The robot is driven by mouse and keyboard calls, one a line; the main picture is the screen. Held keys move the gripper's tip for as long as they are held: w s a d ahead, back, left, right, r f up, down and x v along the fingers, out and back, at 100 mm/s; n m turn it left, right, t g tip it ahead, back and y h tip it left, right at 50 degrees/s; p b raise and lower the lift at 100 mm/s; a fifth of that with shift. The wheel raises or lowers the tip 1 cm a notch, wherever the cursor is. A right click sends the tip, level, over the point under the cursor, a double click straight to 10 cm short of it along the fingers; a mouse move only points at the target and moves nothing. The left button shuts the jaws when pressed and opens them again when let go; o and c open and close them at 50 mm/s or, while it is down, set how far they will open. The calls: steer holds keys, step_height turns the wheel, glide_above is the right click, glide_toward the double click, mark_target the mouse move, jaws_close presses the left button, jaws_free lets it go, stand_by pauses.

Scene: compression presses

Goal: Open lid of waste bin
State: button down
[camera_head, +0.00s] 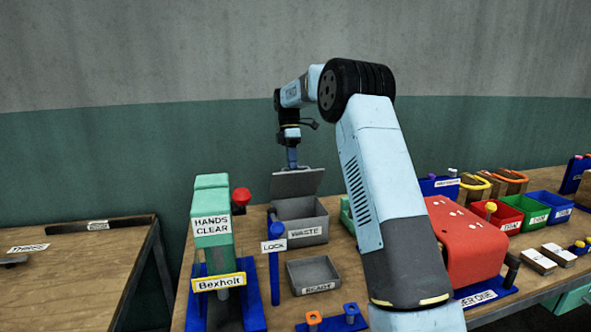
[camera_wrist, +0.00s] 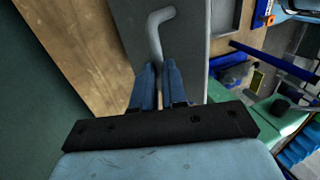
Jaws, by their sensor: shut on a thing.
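The grey waste bin (camera_head: 303,231), labelled WASTE, stands on the workbench behind the small grey READY tray. Its flat grey lid (camera_head: 297,183) is raised and tilted up at the back, so the bin's opening shows. My gripper (camera_head: 291,164) is at the upper edge of the lid. In the wrist view, the blue fingers of my gripper (camera_wrist: 156,72) are closed around the bent grey handle (camera_wrist: 158,25) on the lid (camera_wrist: 190,50). Part of the handle between the fingers is hidden.
A green press (camera_head: 211,215) with a red knob stands left of the bin. A blue LOCK post (camera_head: 274,270) and the READY tray (camera_head: 314,275) are in front. A red cover (camera_head: 465,243) and coloured bins stand right of my arm. The wall is behind.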

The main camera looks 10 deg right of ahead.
steer(key=w+f+g, duration=0.1)
steer(key=w+f, duration=0.1)
steer(key=w, duration=0.5)
steer(key=shift+f, duration=0.15)
steer(key=shift+w+g, duration=0.2)
steer(key=shift+g, duration=0.2)
stand_by(0.3)
steer(key=c, duration=1.5)
jaws_free()
steer(key=o, duration=0.3)
steer(key=shift+o, duration=0.2)
steer(key=shift+r, duration=0.25)
